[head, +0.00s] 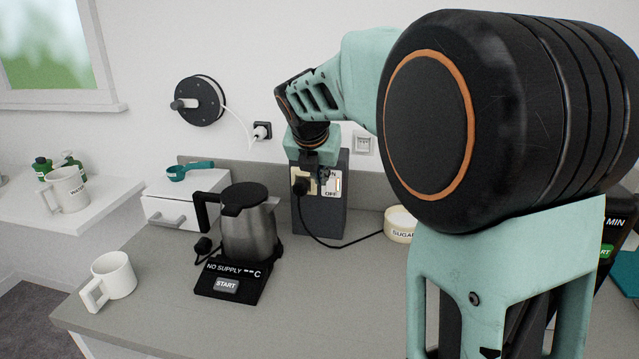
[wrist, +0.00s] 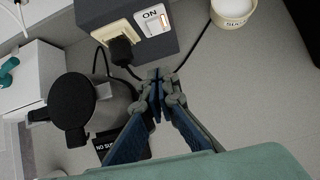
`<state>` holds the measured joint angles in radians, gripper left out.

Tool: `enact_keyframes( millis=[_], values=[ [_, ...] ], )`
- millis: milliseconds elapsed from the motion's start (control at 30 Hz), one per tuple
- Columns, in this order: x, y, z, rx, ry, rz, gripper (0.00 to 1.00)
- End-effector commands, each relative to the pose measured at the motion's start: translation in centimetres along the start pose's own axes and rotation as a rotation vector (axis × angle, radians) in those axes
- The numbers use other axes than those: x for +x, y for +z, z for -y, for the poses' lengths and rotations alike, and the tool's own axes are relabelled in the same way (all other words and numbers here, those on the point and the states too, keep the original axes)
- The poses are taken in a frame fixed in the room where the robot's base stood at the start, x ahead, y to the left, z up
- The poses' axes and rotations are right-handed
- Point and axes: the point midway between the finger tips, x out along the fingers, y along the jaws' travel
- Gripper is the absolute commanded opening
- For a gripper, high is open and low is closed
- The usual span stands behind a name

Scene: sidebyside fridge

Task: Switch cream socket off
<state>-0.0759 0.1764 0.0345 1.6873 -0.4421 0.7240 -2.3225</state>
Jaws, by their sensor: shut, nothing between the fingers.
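The cream socket (head: 298,174) is on the front of a dark grey block (head: 322,215) by the wall; it also shows in the wrist view (wrist: 103,32). A black plug sits in it, with a cord running from it. Right of it is a white switch (wrist: 157,25) with an orange-red strip at its right edge; "ON" is readable above it and "OFF" below it in the head view. My gripper (wrist: 158,84) is shut and empty, its tips below the switch in the wrist view.
A steel kettle (head: 248,232) stands on a black base (head: 240,285) reading "NO SUPPLY", left of the block. A sugar pot (head: 400,228) is to the right. A white mug (head: 112,275) is at the front left. The counter before the block is clear apart from the cord.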

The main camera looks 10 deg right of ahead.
Motion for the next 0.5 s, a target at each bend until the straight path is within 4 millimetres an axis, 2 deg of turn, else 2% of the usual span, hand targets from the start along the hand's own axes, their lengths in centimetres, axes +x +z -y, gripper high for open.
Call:
enact_keyframes(
  millis=[167, 500],
  values=[
    [-0.04, -0.04, 0.12, -0.07, -0.019, -0.012, 0.0],
    [0.01, -0.07, 0.12, -0.074, -0.02, -0.012, 0.0]
  ],
)
